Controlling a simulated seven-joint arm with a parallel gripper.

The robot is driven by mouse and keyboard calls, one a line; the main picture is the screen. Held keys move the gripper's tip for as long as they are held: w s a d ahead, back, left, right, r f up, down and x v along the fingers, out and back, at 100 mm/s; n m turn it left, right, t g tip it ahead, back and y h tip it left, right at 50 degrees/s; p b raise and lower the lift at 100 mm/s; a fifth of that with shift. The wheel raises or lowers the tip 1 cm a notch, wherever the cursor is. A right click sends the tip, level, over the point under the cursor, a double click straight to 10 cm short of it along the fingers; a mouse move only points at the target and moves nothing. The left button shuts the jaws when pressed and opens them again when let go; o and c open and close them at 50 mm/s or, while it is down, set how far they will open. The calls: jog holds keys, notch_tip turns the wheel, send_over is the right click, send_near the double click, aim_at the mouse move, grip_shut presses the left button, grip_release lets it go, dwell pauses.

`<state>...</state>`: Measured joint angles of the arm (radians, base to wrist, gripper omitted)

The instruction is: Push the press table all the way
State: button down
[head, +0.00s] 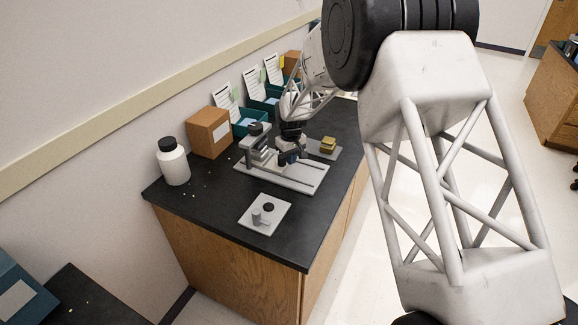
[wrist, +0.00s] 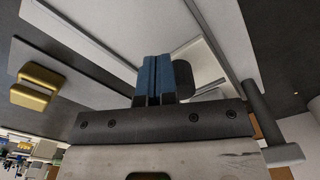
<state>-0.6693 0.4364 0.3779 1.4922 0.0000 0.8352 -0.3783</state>
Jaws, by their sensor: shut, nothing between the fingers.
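The press stands on a pale grey base plate (head: 305,182) with rail-like lines, on the black bench. Its grey upright part with a dark knob (head: 258,128) is at the plate's left end. My gripper (head: 290,159) is low over the base plate, right of the upright. In the wrist view my blue fingers (wrist: 155,80) are together and empty. A dark cylinder (wrist: 184,78) shows close beside them; I cannot tell whether they touch. The press table is not clearly distinguishable from the base, and my wrist hides part of that area.
A small white plate (head: 253,222) with a dark disc and grey parts lies in front. Yellow blocks (head: 328,145) sit on a grey plate behind right. A white bottle (head: 173,165), a cardboard box (head: 208,132) and teal bins (head: 249,119) line the wall side. The front left bench top is mostly clear.

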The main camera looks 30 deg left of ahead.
jog(key=shift+a, duration=0.45)
jog(key=shift+d, duration=0.2)
jog(key=shift+d, duration=0.6)
jog(key=shift+r, duration=0.15)
notch_tip(320, 180, up, 7)
dwell(1.2)
dwell(0.5)
